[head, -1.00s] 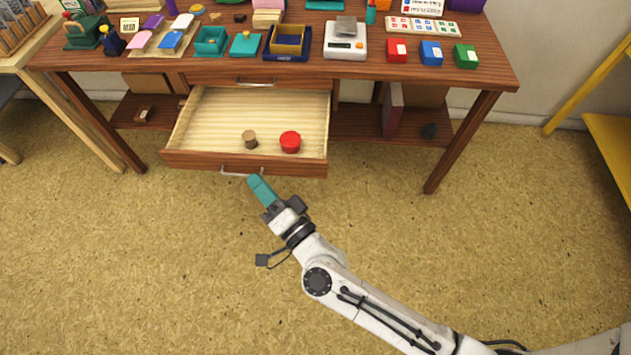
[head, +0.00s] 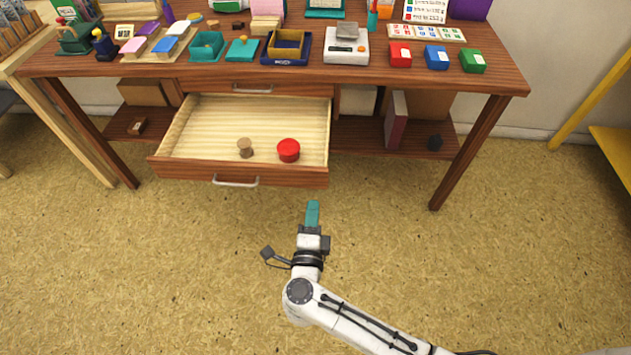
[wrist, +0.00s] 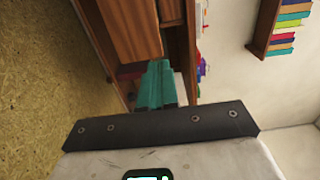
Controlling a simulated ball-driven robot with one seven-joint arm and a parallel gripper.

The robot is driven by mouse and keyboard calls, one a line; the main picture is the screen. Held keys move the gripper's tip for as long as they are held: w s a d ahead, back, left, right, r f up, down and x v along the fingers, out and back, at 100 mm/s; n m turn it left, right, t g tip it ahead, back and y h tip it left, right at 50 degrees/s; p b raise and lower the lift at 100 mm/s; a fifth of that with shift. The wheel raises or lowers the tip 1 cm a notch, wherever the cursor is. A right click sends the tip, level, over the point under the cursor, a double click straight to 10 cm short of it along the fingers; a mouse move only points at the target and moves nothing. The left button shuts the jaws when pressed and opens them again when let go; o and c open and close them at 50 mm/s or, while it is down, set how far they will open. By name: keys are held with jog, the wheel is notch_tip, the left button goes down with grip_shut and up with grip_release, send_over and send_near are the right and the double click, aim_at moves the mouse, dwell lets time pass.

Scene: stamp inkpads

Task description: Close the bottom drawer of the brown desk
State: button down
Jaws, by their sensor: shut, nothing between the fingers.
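The brown desk (head: 420,82) stands across the top of the head view. Its bottom drawer (head: 200,171) is pulled far out, with a pale wooden inside and a silver handle (head: 236,183) on its front. A small brown knob-like item (head: 245,147) and a red round container (head: 289,149) lie in the drawer. My gripper (head: 313,204), with teal fingers, is shut and empty. It is in front of the drawer near its right end, apart from it and from the handle. In the wrist view the teal fingers (wrist: 157,85) point toward brown wooden surfaces.
The upper drawer (head: 252,88) looks closed. The desk top holds several stamp items, a white scale (head: 346,45) and red, blue and green boxes. A right desk leg (head: 470,152) stands to the right of the drawer. The floor (head: 150,270) in front is clear.

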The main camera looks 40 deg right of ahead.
aim_at(317, 171)
jog(key=b+x, duration=0.1)
jog(key=x, duration=0.8)
jog(key=shift+w+d, duration=0.1)
jog(key=shift+w+d, duration=0.15)
jog(key=b+x, duration=0.3)
jog(key=x, duration=0.8)
jog(key=b+x, duration=0.3)
jog(key=x, duration=0.9)
jog(key=shift+f+b, duration=0.25)
jog(key=shift+b, duration=0.05)
jog(key=shift+w+d+r, duration=0.15)
jog(key=shift+w+d, duration=0.35)
